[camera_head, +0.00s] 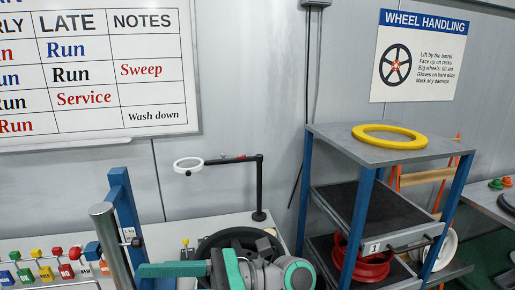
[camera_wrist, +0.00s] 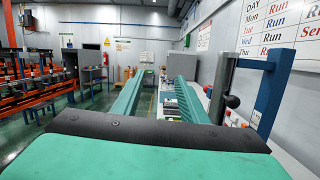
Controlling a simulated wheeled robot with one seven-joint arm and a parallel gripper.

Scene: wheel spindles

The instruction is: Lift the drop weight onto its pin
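A grey metal cylinder (camera_head: 110,246), which may be the drop weight, stands against a blue upright frame (camera_head: 126,215) at the lower left of the head view. A small white tag and a dark knob show beside it. In the wrist view the cylinder (camera_wrist: 217,94) and blue frame (camera_wrist: 271,88) are at the right, beyond and beside my right finger. I cannot make out the pin for certain. My gripper (camera_wrist: 159,82) is open, its two green fingers apart with nothing seen between them. In the head view one green finger (camera_head: 172,269) points left, right of the cylinder.
A shelf rack (camera_head: 340,133) with a yellow ring (camera_head: 390,136) and red wheel (camera_head: 372,268) stands right. Open floor (camera_wrist: 30,135) shows left in the wrist view.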

